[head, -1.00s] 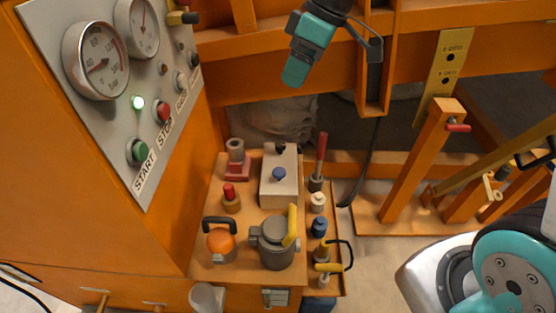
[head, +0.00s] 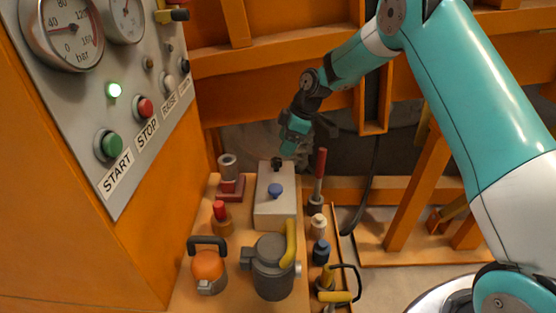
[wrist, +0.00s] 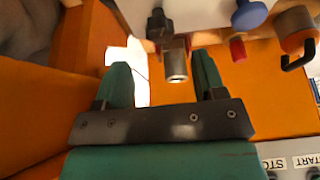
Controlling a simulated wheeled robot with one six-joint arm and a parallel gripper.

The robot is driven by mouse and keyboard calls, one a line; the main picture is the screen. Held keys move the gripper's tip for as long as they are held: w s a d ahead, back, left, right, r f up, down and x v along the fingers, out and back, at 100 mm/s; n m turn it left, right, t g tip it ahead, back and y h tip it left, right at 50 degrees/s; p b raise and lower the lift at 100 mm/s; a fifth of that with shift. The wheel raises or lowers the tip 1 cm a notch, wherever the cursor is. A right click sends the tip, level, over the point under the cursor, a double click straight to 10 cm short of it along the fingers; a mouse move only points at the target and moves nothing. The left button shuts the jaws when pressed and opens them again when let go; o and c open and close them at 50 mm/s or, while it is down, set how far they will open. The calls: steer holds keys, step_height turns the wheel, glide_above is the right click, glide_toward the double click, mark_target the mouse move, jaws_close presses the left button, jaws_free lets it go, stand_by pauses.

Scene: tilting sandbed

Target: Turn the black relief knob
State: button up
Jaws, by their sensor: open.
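The black relief knob (head: 277,163) stands at the far end of a pale grey box (head: 272,212), behind a blue knob (head: 275,191). In the wrist view the black knob (wrist: 157,24) shows at the top, ahead of the fingertips. My gripper (head: 289,152) points down just behind and above the knob in the head view. In the wrist view my gripper (wrist: 163,70) has its two teal fingers spread apart. A silver cylinder (wrist: 176,62) shows between the fingers in that view; I cannot tell how near it is. I see no contact with the knob.
A grey pump body (head: 272,268) with a yellow lever and an orange lantern-like part (head: 208,268) stand in front. A red-handled tool (head: 318,178) stands right of the box. The gauge panel (head: 128,170) rises at left. Orange beams lie behind.

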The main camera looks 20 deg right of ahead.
mark_target(277, 160)
steer(key=x, duration=0.6)
steer(key=shift+a+f, duration=0.15)
steer(key=shift+f, duration=0.2)
steer(key=c, duration=0.9)
